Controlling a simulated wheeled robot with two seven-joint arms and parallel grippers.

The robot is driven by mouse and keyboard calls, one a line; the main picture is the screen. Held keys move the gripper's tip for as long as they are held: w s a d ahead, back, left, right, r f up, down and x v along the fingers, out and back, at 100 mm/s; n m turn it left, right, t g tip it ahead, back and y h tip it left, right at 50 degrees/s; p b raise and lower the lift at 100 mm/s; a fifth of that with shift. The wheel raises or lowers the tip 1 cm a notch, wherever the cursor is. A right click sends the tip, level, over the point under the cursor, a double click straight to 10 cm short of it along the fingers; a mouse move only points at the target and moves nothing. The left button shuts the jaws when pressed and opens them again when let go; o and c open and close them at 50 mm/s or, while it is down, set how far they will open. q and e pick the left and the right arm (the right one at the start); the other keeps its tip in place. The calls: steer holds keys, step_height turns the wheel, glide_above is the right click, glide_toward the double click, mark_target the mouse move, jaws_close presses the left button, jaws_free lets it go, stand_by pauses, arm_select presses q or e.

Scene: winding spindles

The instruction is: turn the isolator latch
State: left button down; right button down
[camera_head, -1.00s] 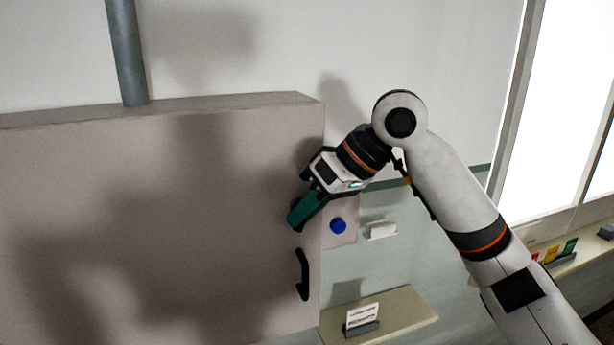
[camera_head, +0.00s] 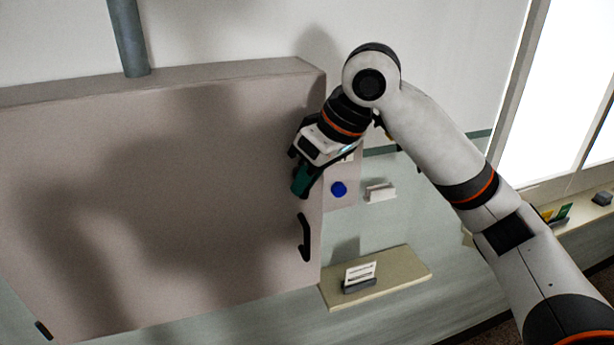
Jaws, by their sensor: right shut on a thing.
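The isolator latch is at the right edge of the grey cabinet front (camera_head: 170,210), above a black bar handle (camera_head: 304,237). It is mostly hidden by my right gripper (camera_head: 303,182), which is shut on it. A teal-green piece shows at the fingertips, against the cabinet front. I cannot tell whether it is the latch lever or part of the fingers. The latch's exact angle is hidden. My right arm comes in from the lower right and bends down to the cabinet edge. My left gripper is not in view.
A blue round button (camera_head: 338,189) sits on a panel just right of the cabinet. A small white box (camera_head: 380,192) is on the wall. A shelf (camera_head: 405,274) below holds a card in a stand (camera_head: 360,276). A pipe (camera_head: 129,38) rises from the cabinet top.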

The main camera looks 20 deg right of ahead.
steer(key=c, duration=1.7)
jaws_free()
steer(key=shift+d+r, duration=0.15)
steer(key=shift+r, duration=0.2)
steer(key=b+v, duration=0.2)
steer(key=v, duration=0.9)
steer(key=shift+s, duration=0.1)
